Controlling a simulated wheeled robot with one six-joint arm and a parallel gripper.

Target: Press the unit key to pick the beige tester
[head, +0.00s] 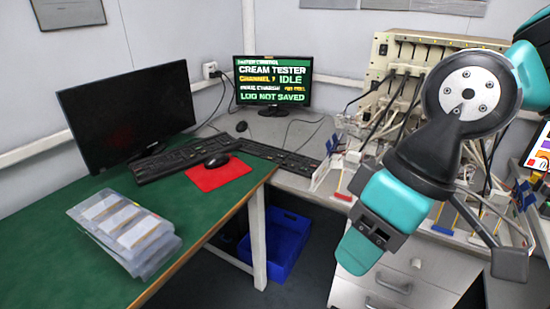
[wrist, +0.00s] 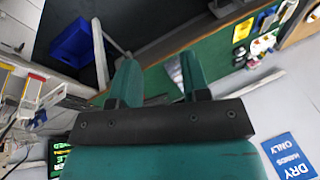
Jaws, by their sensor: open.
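The beige tester (head: 432,52) stands at the back right of the desk with many cables plugged into its front. A lit monitor (head: 273,82) beside it reads "CREAM TESTER", "CHANNEL 7 IDLE" and "LOG NOT SAVED". A black keyboard (head: 275,157) lies in front of that monitor; single keys are too small to read, so I cannot pick out the unit key. My gripper (wrist: 160,77) is open and empty in the wrist view. In the head view my gripper (head: 358,250) hangs at the right, in front of the bench drawers and right of the keyboard.
A dark monitor (head: 127,112), another keyboard (head: 180,158) and a mouse on a red mat (head: 218,174) sit on the green desk. Clear pouches (head: 125,230) lie at its front left. A blue bin (head: 285,245) is on the floor. A colourful screen (head: 541,150) shows at the right edge.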

